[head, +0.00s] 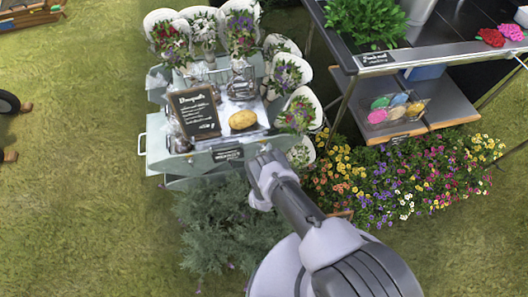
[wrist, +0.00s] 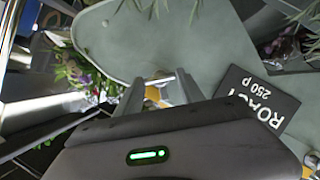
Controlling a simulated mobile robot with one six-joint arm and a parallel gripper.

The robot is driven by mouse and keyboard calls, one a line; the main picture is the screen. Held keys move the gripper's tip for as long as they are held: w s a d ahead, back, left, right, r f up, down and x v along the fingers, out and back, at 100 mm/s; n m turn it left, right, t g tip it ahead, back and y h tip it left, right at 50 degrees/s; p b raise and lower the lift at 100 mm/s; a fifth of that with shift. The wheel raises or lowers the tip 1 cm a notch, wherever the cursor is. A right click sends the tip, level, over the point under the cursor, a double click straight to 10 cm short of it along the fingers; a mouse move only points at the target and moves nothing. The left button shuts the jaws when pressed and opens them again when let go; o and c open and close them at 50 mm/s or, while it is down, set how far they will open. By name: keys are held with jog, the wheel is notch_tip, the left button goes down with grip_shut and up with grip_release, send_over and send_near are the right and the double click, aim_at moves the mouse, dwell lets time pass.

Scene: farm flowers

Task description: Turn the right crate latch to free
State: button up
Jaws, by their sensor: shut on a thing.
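My gripper (head: 262,165) reaches the right front end of the grey-green flower cart (head: 160,148). In the wrist view my gripper's two fingers (wrist: 160,82) stand a little apart against a grey-green panel (wrist: 150,40). Between them shows a small piece with yellow and grey parts, the right crate latch (wrist: 155,92), partly hidden by the gripper body. My gripper is shut on it. Which way the latch is turned cannot be told. In the head view the latch is hidden behind my gripper.
A black price sign (wrist: 255,103) is close right of the fingers in the wrist view. A chalkboard (head: 196,112) and a yellow oval thing (head: 243,120) stand on the cart. Flower bouquets ring it. A flower bed (head: 420,180) and a shelf table (head: 430,55) are to the right.

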jog(key=shift+f+n, duration=0.1)
jog(key=shift+n, duration=0.4)
jog(key=o, duration=1.4)
jog(key=shift+c, duration=0.2)
jog(key=p+v, duration=0.5)
jog(key=v, duration=1.2)
jog(key=shift+s+a, duration=0.25)
jog(key=shift+s, duration=0.05)
jog(key=shift+f, duration=0.1)
